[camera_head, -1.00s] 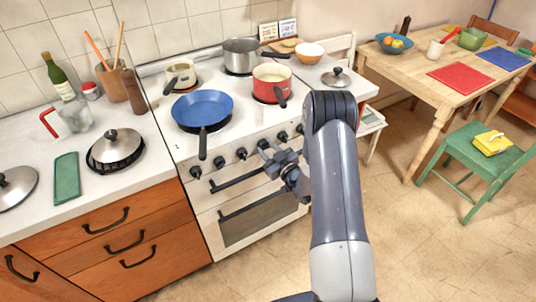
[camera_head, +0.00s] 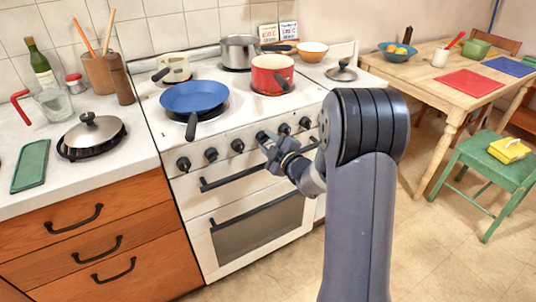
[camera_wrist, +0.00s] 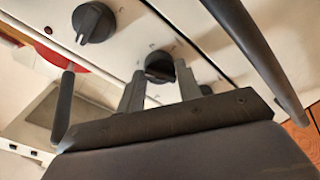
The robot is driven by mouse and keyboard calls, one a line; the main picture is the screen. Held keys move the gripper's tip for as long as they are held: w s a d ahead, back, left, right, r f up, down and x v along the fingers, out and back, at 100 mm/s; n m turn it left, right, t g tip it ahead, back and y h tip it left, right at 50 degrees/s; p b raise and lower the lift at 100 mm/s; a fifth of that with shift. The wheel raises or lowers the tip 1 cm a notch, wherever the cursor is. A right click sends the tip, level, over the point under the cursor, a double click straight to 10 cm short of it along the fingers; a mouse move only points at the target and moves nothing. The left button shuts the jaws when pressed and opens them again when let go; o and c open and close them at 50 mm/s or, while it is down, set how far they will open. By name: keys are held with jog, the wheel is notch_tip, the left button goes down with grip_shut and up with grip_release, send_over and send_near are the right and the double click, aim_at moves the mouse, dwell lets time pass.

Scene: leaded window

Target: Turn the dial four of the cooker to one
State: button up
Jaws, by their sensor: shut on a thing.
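The white cooker (camera_head: 207,184) has a row of black dials along its front. The fourth dial from the left (camera_head: 262,136) is at my gripper (camera_head: 267,143) and partly hidden by it. In the wrist view, this dial (camera_wrist: 159,64) sits between the two fingertips of my gripper (camera_wrist: 160,84), which is shut on it. Its pointer setting cannot be read clearly. A neighbouring dial (camera_wrist: 94,22) is free, up and left in the wrist view.
The oven handle (camera_head: 245,175) runs just below the dials, close to my gripper. A blue pan (camera_head: 194,97) has its handle out toward the front edge. A red pot (camera_head: 272,74) and other pots stand on the hob.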

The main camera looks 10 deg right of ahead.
jog(key=shift+f+n+b, duration=0.1)
jog(key=shift+n+b, duration=0.5)
jog(key=shift+b, duration=0.2)
jog(key=o, duration=1)
jog(key=shift+c, duration=0.2)
jog(key=v, duration=1)
jog(key=shift+s, duration=0.4)
jog(key=shift+w, duration=0.15)
